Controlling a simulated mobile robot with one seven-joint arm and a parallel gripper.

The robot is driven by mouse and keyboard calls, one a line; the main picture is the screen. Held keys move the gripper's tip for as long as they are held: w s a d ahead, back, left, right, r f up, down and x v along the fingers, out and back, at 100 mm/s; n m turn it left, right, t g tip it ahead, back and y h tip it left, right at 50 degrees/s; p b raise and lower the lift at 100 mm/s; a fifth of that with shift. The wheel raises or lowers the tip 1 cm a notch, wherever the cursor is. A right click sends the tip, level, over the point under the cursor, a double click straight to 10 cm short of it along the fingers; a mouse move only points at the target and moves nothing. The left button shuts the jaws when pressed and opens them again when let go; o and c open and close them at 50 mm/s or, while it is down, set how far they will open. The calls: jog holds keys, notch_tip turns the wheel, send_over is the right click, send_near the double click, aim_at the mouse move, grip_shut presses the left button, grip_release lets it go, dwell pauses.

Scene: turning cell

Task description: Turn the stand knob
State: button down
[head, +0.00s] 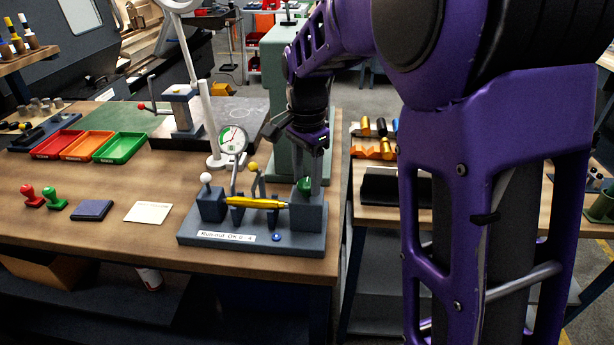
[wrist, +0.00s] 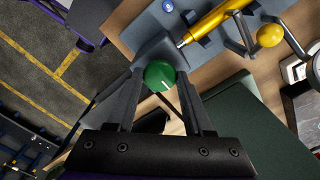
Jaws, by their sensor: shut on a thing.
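The stand knob is a round green knob (wrist: 159,76) with a white mark on its face. It also shows in the head view (head: 304,185), on the right block of the grey-blue runout stand (head: 196,236). My gripper (wrist: 162,84) is shut on the knob, with one finger on each side of it. In the head view my gripper (head: 312,172) reaches down onto the knob from above. A yellow shaft (head: 258,202) lies across the stand, and it shows in the wrist view (wrist: 216,22). A dial gauge (head: 233,139) stands behind the shaft.
Red, orange and green trays (head: 121,148) are farther left. A green column (head: 283,110) stands close behind my gripper.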

aim_at(307, 183)
jog(key=shift+r+m, duration=0.1)
jog(key=shift+m, duration=1.3)
jog(key=shift+c, duration=1.4)
grip_release()
notch_tip(307, 183, up, 17)
jog(key=shift+r, duration=0.2)
